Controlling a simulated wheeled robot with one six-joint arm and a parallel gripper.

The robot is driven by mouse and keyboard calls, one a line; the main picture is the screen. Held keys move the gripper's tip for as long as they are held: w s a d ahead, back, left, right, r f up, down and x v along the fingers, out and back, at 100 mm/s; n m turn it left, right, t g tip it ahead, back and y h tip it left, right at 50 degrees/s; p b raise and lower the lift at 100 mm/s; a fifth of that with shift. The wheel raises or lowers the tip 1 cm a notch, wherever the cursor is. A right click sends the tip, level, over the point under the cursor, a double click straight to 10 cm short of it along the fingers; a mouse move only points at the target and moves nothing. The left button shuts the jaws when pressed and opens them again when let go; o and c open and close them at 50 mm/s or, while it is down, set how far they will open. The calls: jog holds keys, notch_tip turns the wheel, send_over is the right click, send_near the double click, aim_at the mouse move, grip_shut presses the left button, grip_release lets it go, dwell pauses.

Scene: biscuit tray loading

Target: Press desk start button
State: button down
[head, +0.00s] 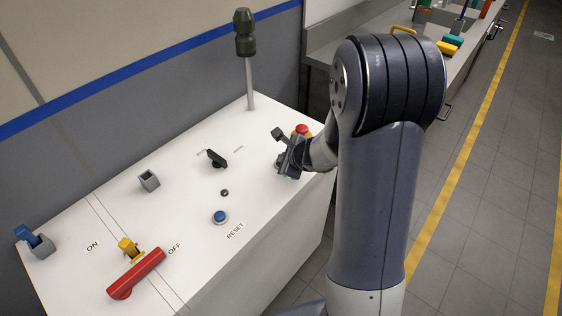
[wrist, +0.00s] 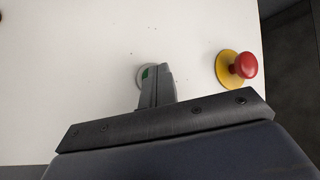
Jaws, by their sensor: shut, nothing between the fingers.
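The green start button (wrist: 146,72) shows in the wrist view as a sliver of green inside a pale ring, at the upper left of my fingertips. My fingers cover most of it. My gripper (wrist: 158,70) is shut with nothing between the fingers, its tips over the button. I cannot tell whether the tips touch it. In the head view my gripper (head: 285,168) is low over the right part of the white desk panel (head: 185,235), and the green button is hidden there.
A red emergency knob (wrist: 243,65) on a yellow base is right of my fingers; it also shows in the head view (head: 302,130). A black selector (head: 217,158), blue reset button (head: 220,217), red handle (head: 137,273) and tall signal post (head: 246,60) stand on the desk.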

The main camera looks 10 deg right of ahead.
jog(key=shift+r+p, duration=0.75)
jog(key=shift+r, duration=0.2)
notch_tip(320, 180, up, 5)
jog(key=p, duration=0.4)
jog(key=shift+f, duration=0.1)
dwell(0.5)
